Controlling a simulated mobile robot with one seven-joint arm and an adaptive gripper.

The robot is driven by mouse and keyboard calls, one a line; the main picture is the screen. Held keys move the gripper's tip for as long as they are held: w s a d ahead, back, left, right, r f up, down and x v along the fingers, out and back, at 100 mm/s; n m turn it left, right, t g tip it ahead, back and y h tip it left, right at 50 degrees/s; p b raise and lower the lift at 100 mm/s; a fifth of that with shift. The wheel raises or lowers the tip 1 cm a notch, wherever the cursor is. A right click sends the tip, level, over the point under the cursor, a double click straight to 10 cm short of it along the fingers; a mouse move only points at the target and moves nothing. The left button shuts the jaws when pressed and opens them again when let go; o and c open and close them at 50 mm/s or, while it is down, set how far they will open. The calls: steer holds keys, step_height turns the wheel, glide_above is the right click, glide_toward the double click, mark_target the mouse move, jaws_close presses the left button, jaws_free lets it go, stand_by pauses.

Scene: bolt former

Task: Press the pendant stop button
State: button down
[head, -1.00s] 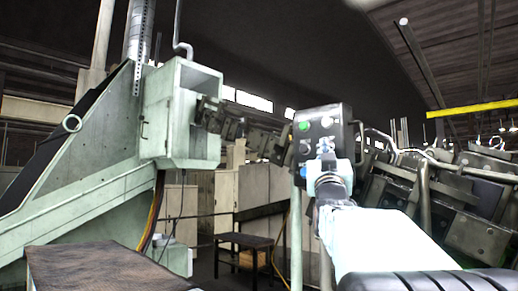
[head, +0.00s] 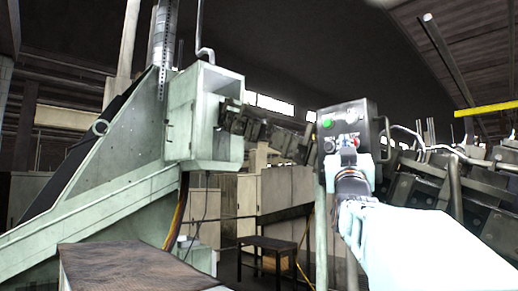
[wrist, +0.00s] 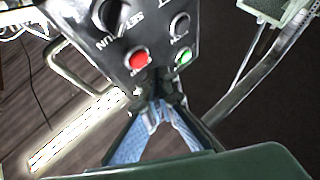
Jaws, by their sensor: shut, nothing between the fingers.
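The pendant (head: 336,112) is a dark box with buttons on its face. It has a green button (head: 327,124) at upper left and a red button (head: 356,142) at right, partly beside my gripper (head: 348,141). In the wrist view the pendant (wrist: 158,30) fills the top, with the red button (wrist: 138,60), the green button (wrist: 184,57), a grey button (wrist: 180,24) and a black selector knob (wrist: 112,15). My gripper (wrist: 160,103) has blue fingers, shut and empty, just below the red and green buttons in that picture. I cannot tell whether the tips touch the pendant.
A bent metal handle (wrist: 68,70) sticks out from the pendant's side. A pale green machine (head: 110,190) stands at left, with a dark table (head: 140,268) in front. Dark machinery (head: 490,200) lies at right. A small dark stool (head: 267,246) stands behind.

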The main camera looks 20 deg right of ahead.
steer(key=a, duration=0.1)
steer(key=s+a+b, duration=0.1)
steer(key=a, duration=0.2)
steer(key=shift+s, duration=0.35)
steer(key=shift+d, duration=0.1)
